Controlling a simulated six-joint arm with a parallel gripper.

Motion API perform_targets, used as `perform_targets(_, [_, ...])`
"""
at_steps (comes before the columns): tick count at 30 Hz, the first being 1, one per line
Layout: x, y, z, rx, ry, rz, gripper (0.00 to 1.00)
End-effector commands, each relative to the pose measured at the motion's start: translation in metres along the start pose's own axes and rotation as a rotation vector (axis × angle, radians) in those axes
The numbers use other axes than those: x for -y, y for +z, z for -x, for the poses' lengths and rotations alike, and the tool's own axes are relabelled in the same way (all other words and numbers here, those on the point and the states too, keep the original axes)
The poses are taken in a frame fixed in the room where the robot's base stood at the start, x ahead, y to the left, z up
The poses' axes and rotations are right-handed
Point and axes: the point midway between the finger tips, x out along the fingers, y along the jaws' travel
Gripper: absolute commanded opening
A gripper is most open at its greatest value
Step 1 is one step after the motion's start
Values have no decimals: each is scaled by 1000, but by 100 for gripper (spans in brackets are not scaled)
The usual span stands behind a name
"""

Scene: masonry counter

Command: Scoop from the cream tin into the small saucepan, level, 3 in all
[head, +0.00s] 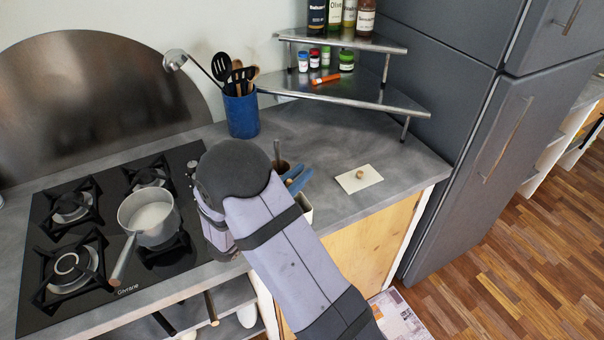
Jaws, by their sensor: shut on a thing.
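The small saucepan (170,232) stands upright on the hob in the head view, its handle pointing to the front left. Its inside looks whitish; I cannot tell whether that is contents or the pan's own surface. My arm covers the counter just right of the hob. No scoop can be made out.
A blue utensil crock (241,115) stands behind my arm. A blue item (298,180) and a thin upright handle (277,151) show partly beside the arm. A pale card (359,179) with a small brown object lies to the right.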

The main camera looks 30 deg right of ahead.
Motion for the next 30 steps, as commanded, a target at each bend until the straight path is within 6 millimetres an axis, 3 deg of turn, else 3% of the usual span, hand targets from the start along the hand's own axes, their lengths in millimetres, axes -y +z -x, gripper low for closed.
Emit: perform_targets(30, [12,0,24,-1,0,1,0])
